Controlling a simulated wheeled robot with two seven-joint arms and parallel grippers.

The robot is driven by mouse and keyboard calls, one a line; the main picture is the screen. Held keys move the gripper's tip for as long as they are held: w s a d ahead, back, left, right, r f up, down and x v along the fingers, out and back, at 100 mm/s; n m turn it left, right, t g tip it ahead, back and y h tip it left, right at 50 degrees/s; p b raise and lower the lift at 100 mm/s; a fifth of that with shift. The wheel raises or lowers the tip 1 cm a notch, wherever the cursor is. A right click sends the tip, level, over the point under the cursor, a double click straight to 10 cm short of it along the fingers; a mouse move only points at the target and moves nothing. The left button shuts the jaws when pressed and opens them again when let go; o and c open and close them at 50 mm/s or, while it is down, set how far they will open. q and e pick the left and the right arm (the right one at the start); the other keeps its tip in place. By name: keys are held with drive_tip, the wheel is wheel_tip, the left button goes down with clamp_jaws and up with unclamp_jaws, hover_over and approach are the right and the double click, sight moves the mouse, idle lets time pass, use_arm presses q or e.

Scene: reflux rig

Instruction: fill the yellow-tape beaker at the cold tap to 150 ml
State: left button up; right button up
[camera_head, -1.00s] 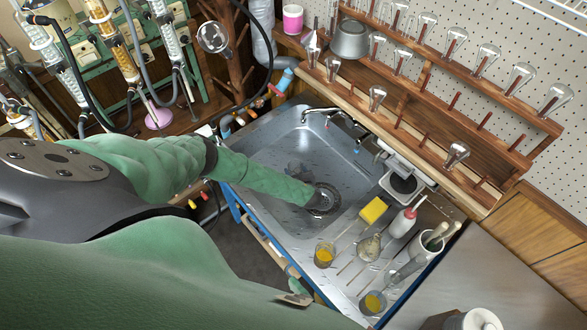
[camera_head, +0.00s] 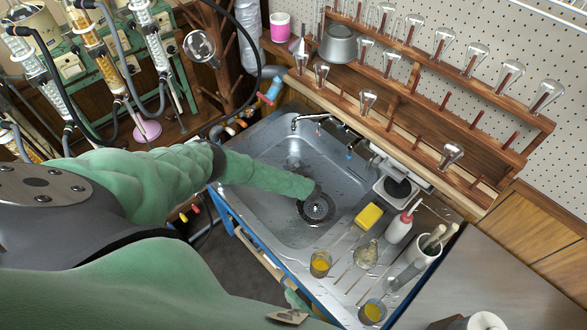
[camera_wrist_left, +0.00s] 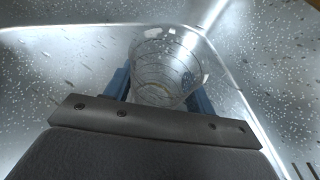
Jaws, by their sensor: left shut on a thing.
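My left gripper (camera_wrist_left: 160,95) is shut on a clear glass beaker (camera_wrist_left: 168,62), seen in the left wrist view with its wide round opening and fine marking lines. No yellow tape shows on it, and I cannot tell whether water is in it. In the head view the green sleeve of my left arm reaches down into the steel sink (camera_head: 275,215) and hides most of the gripper and beaker. A silver tap (camera_head: 310,117) stands at the sink's back edge. My right gripper is not in view.
Two glasses with yellow in them (camera_head: 320,263) (camera_head: 372,312) stand on the drainboard. A yellow sponge (camera_head: 369,216), a white squeeze bottle (camera_head: 400,228) and a white pot (camera_head: 427,248) are near. A wooden rack (camera_head: 425,75) with glassware rises behind the sink.

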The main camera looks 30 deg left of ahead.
use_arm(q)
drive_tip(key=shift+f, duration=0.15)
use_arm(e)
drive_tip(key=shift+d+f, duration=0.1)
use_arm(q)
drive_tip(key=o, duration=1.2)
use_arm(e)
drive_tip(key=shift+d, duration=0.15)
use_arm(q)
drive_tip(key=shift+s+d, duration=0.3)
drive_tip(key=shift+d, duration=0.05)
drive_tip(key=b+v, duration=0.1)
drive_tip(key=v, duration=0.3)
drive_tip(key=shift+s+d+b, duration=0.1)
drive_tip(key=shift+b, duration=0.3)
drive_tip(key=v, duration=0.2)
drive_tip(key=shift+s+d+r+b, duration=0.15)
drive_tip(key=shift+d+r+b, duration=0.05)
drive_tip(key=shift+r+b, duration=0.1)
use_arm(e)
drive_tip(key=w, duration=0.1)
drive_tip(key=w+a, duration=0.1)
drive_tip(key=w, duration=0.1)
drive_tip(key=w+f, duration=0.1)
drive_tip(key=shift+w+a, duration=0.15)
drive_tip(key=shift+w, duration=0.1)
